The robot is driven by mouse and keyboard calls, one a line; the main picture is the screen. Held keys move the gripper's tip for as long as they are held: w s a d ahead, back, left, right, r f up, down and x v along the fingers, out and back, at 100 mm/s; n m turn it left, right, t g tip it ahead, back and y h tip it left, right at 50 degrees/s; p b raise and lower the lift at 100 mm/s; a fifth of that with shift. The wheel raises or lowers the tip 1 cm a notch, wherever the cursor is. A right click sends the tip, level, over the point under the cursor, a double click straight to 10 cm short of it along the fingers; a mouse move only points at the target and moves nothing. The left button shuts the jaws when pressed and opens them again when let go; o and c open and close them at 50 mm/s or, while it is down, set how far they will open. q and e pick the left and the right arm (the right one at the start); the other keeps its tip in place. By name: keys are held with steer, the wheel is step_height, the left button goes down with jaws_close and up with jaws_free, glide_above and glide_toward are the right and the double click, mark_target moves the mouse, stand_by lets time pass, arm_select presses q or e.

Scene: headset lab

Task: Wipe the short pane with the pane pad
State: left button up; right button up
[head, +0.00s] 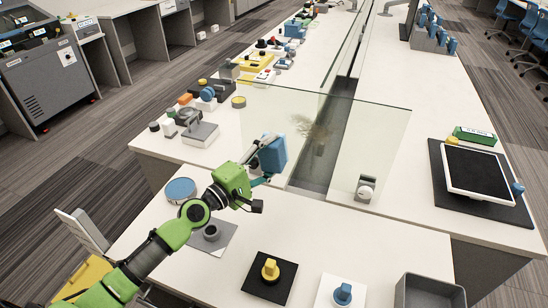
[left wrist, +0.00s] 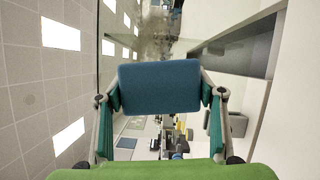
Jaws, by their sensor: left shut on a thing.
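My left gripper (head: 257,164) is shut on the blue pane pad (head: 272,154), holding it upright above the near white table. In the left wrist view the pad (left wrist: 160,86) sits between the two fingers of the gripper (left wrist: 160,98). The short pane (head: 370,130) is a clear upright sheet crossing the table's gap. A brownish smudge (head: 317,132) is on it, right of and above the pad; it also shows beyond the pad's upper edge in the left wrist view (left wrist: 153,36). I cannot tell whether the pad touches the pane. My right gripper is not in view.
A grey-white clamp (head: 366,188) stands at the pane's lower right. Yellow (head: 270,269) and blue (head: 343,293) knobs sit on square plates in front, beside a grey bin (head: 428,292). A round blue-topped item (head: 181,190) is left. A long pane (head: 352,45) runs behind.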

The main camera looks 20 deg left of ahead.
arm_select(q)
steer(key=shift+w+d+b, duration=0.15)
steer(key=shift+w+b, duration=0.4)
steer(key=shift+w, duration=2.1)
steer(key=shift+w+b, duration=0.4)
steer(key=shift+w, duration=0.5)
steer(key=shift+d, duration=0.1)
